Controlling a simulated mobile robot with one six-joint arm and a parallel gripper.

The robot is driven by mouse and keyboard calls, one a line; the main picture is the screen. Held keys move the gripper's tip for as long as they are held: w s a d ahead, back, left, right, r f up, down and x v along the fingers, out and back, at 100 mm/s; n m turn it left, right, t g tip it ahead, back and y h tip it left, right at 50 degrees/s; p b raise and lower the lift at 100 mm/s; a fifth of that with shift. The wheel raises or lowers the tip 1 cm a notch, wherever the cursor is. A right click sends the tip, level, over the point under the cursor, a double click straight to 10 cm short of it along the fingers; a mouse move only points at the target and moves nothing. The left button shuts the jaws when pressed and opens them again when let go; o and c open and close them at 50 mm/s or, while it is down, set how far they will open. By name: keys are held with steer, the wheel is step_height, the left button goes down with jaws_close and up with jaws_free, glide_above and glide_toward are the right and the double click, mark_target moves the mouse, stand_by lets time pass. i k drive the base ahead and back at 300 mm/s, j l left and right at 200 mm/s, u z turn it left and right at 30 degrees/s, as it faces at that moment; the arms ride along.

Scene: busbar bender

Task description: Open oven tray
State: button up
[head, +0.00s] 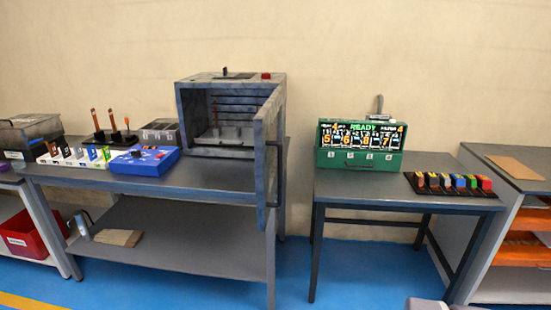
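The oven (183,112) is a grey box standing at the back of the left table. Its door (263,165) is swung wide open towards the front right, with a dark handle (281,175) on it. Inside, a light grey tray or block (222,143) lies low in the chamber, with thin upright pieces on it; it appears to be fully inside. The rear wall shows several horizontal rails. The door hides part of the oven's right side.
A blue box (145,161) and white holders (72,156) stand left of the oven on the left table (205,180). A green case with a READY display (361,135) and a coloured row (449,184) are on the right table (385,187). A floor gap separates the tables.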

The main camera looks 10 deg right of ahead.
mark_target(232, 136)
steer(key=i+j, duration=1.25)
steer(key=i, duration=0.25)
steer(key=i+j, duration=0.65)
steer(key=i+u, duration=0.05)
steer(key=i, duration=0.05)
